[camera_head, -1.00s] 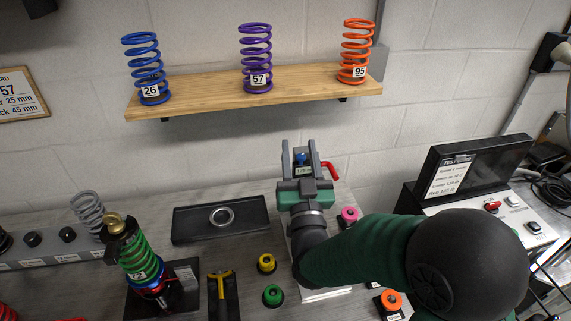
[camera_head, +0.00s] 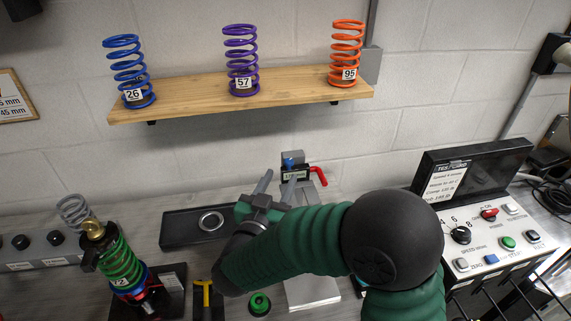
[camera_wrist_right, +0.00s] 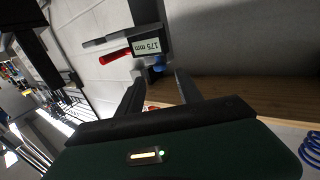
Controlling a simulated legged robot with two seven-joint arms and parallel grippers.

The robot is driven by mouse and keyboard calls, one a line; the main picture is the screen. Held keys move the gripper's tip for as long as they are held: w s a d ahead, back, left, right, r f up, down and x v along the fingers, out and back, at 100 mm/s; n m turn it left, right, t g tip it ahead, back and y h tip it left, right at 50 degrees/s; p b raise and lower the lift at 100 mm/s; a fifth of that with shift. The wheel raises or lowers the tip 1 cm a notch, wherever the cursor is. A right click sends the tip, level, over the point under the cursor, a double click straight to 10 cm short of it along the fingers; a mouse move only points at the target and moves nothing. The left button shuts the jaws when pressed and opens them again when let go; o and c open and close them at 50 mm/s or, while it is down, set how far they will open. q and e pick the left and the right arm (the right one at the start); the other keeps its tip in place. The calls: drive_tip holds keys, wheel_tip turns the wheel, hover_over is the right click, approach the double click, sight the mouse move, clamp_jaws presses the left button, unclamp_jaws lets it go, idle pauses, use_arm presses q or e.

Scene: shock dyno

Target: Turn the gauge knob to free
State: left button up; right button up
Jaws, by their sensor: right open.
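The gauge (camera_head: 294,173) stands at the back of the bench by the wall, with a small display, a blue knob (camera_head: 289,163) and a red lever (camera_head: 319,172). In the right wrist view its display (camera_wrist_right: 147,48) reads 175 mm, the red lever (camera_wrist_right: 115,55) points left, and the blue knob (camera_wrist_right: 158,62) sits just below the display. My right gripper (camera_head: 277,184) is open and empty, in front of and a little left of the gauge. In the wrist view its fingers (camera_wrist_right: 160,88) point toward the blue knob, apparently apart from it. My left gripper is not seen.
A wooden shelf (camera_head: 200,98) with blue, purple and orange springs hangs above. A black tray with a ring (camera_head: 211,221) and a shock with a green spring (camera_head: 118,262) stand left. A control panel (camera_head: 500,245) with a black screen is at right.

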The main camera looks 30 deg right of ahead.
sight(288, 164)
drive_tip(key=x, duration=0.5)
drive_tip(key=shift+d, duration=0.15)
drive_tip(key=shift+w, duration=0.2)
clamp_jaws()
